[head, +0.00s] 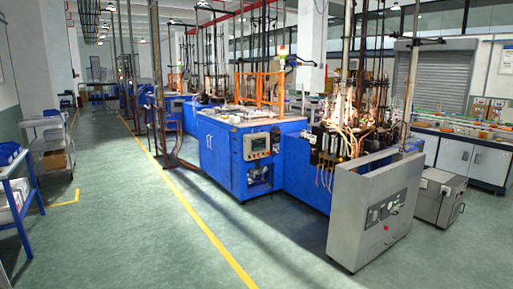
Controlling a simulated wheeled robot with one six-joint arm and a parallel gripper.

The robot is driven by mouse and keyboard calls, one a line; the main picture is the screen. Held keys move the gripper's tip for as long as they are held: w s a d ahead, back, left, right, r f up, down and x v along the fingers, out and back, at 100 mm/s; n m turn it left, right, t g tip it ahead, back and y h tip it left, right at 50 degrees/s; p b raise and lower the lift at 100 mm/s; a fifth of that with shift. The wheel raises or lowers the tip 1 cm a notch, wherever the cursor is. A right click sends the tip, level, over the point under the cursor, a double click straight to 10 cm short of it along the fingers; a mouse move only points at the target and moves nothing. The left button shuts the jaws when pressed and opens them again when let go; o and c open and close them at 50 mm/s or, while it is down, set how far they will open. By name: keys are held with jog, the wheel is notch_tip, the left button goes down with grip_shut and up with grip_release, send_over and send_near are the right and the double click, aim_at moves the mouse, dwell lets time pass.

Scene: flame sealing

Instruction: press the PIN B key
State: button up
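The PIN B key cannot be made out at this distance. A control panel (257,146) with a small screen is on the front of the blue machine (219,160), near the middle of the view. Its keys are too small to read. A grey cabinet (346,222) at the front right also carries a small panel (385,209) with dials or buttons and a red spot; its labels are not legible. My gripper is not in view.
Green floor with a yellow line (201,225) is clear in front of the machine. A blue-framed table (18,200) and a grey trolley (50,145) stand at the left. A grey box unit (437,197) stands at the right. Thin posts rise beside the aisle.

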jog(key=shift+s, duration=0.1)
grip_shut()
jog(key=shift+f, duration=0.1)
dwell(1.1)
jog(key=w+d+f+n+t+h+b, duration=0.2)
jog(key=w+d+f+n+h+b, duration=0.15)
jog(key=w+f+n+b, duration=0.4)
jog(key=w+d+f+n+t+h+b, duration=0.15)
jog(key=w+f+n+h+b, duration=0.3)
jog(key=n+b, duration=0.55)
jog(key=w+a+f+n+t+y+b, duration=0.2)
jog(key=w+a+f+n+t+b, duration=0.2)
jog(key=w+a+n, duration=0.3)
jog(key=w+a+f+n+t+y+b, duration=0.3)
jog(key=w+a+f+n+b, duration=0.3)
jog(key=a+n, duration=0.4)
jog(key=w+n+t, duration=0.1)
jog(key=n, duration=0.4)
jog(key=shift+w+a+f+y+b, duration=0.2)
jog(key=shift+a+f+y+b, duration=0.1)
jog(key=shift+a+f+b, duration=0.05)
